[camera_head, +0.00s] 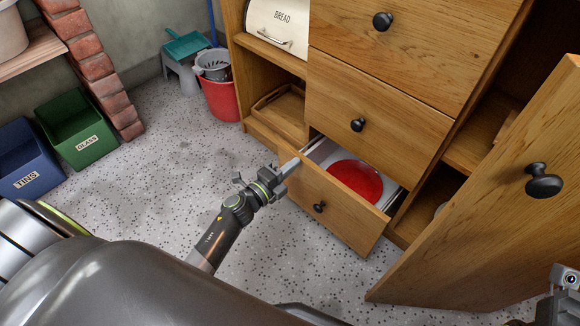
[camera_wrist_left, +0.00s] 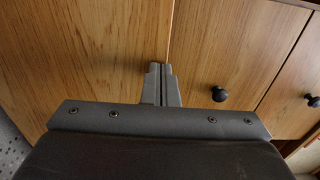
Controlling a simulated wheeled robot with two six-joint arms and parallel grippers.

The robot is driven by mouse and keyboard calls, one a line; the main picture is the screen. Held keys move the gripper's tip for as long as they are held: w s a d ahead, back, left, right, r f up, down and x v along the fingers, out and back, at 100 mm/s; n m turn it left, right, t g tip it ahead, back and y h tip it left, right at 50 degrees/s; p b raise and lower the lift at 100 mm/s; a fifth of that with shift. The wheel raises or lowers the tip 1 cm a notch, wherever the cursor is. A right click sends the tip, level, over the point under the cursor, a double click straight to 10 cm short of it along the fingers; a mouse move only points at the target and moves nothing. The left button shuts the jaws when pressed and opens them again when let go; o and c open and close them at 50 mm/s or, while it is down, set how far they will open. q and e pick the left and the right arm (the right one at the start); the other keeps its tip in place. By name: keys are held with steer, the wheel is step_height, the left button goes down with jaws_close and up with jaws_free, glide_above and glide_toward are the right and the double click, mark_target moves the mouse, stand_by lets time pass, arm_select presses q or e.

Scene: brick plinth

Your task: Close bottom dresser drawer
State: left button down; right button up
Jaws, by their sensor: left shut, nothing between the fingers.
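The wooden bottom drawer (camera_head: 335,208) of the dresser stands pulled out, with a round black knob (camera_head: 320,207) on its front. A red round dish (camera_head: 355,181) lies inside it. My left gripper (camera_head: 294,163) is shut and empty, its fingertips at the left end of the drawer front's top edge. Whether they touch the wood I cannot tell. In the left wrist view the closed fingers (camera_wrist_left: 160,72) point at wooden panels, with black knobs to their right. Part of my right arm's end (camera_head: 566,280) shows at the lower right edge; its fingers are out of frame.
The drawer above (camera_head: 375,115) is closed. A wooden cabinet door (camera_head: 490,200) stands open at right, with a black knob. A bread bin (camera_head: 278,25), a red bucket (camera_head: 222,100) and green (camera_head: 78,130) and blue (camera_head: 27,160) bins stand left. The speckled floor between is clear.

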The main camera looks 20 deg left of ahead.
arm_select(q)
steer(key=x, duration=0.8)
steer(key=shift+b, duration=0.45)
